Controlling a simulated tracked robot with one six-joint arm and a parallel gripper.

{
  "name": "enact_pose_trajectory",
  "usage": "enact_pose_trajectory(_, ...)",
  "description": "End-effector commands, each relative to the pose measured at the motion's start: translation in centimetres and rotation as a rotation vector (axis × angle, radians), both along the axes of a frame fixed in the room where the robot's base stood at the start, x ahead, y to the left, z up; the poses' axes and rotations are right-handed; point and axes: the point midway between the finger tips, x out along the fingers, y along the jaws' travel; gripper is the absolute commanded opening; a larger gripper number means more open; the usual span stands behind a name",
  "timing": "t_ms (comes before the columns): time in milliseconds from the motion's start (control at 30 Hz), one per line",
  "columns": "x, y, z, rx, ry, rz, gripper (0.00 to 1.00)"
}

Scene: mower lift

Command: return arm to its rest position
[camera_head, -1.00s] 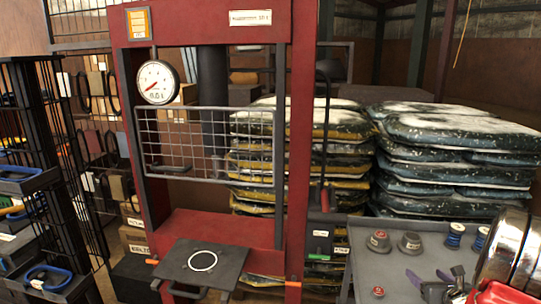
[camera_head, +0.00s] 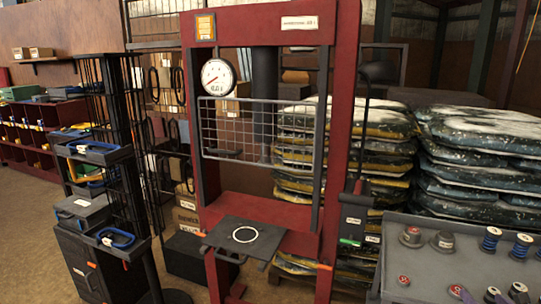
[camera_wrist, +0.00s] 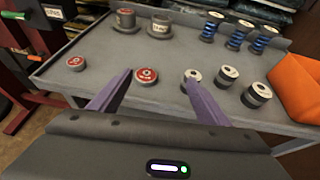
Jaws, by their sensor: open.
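My gripper (camera_wrist: 150,98) shows in the wrist view with its two purple fingers spread apart and nothing held between them. It is above the near part of a grey workbench (camera_wrist: 90,52). A red-topped cylinder (camera_wrist: 145,77) and a white-topped cylinder (camera_wrist: 191,76) stand on the bench beyond the fingertips, and the right finger partly covers the white-topped one.
A red press frame (camera_head: 345,110) with a gauge (camera_head: 218,76) and mesh guard stands mid-view. Stacked bags (camera_head: 480,150) fill the space behind. Open floor (camera_head: 30,240) lies at left.

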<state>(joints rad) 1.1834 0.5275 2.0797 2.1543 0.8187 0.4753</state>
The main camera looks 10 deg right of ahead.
Motion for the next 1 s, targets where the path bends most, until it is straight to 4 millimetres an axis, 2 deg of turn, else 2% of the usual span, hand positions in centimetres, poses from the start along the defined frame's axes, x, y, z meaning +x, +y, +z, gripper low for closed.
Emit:
enact_pose_trajectory(267, 0.5, 2.0, -0.9, -0.071, 0.066, 0.118, 0.70)
enact_pose_trajectory(567, 0.5, 6.0, -2.5, -0.140, 0.159, 0.302, 0.70)
enact_pose_trajectory(667, 0.4, 8.0, -2.7, -0.183, 0.200, 0.398, 0.70)
enact_pose_trajectory(767, 0.6, 11.1, -2.4, -0.251, 0.248, 0.535, 0.70)
enact_pose_trajectory(1000, 1.0, 19.8, -0.8, -0.455, 0.354, 0.913, 0.70)
